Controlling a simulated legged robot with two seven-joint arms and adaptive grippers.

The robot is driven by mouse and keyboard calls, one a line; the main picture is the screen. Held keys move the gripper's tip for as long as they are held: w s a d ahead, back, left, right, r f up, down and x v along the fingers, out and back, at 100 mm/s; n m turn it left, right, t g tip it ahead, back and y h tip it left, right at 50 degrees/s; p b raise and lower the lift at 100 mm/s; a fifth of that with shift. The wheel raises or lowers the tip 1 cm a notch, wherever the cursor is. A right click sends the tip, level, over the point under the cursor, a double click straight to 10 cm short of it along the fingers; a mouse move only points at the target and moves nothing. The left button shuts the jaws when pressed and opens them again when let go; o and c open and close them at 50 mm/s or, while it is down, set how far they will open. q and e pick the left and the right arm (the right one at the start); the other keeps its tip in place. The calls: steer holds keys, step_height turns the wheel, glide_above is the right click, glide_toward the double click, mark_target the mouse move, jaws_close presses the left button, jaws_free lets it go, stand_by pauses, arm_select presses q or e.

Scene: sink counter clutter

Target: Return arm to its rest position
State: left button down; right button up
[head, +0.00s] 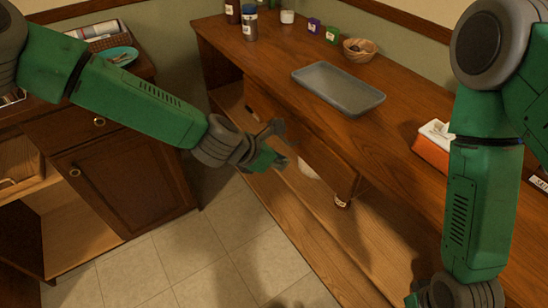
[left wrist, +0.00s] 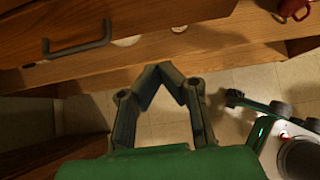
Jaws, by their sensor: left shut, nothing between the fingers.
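My left gripper (head: 277,163) reaches in from the left in the head view, over the floor in front of the long wooden counter. It is close to the pulled-out drawer (head: 322,160) and overlaps part of it in the picture. In the left wrist view the two fingers of my left gripper (left wrist: 165,68) meet at their tips, with nothing held between them. My right arm (head: 478,210) hangs down at the right of the head view. Its wrist is cut off by the bottom edge, and the right fingers do not show.
The counter (head: 250,60) holds a grey tray (head: 338,88), a bowl (head: 359,49), several jars, and a red-and-white box (head: 433,148). A cabinet (head: 125,180) stands left. Tiled floor (head: 205,255) lies open between. A drawer handle (left wrist: 78,46) shows close in the wrist view.

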arm_select(q)
steer(key=s+a+f+m+g+y, duration=0.1)
steer(key=s+a+f+m+y, duration=0.1)
steer(key=s+a+f+m, duration=0.55)
steer(key=s+a+f+m+g+y, duration=0.2)
steer(key=s+a+f+m, duration=0.25)
steer(key=s, duration=0.65)
steer(key=s+a+m+g+y, duration=0.1)
steer(key=s+a+m+y, duration=0.2)
steer(key=s+a+m, duration=1)
steer(key=s+a, duration=0.1)
steer(key=a, duration=0.3)
steer(key=shift+s+a+f, duration=0.15)
steer(key=shift+a+f, duration=0.15)
steer(key=shift+d+y, duration=0.3)
steer(key=shift+a, duration=0.2)
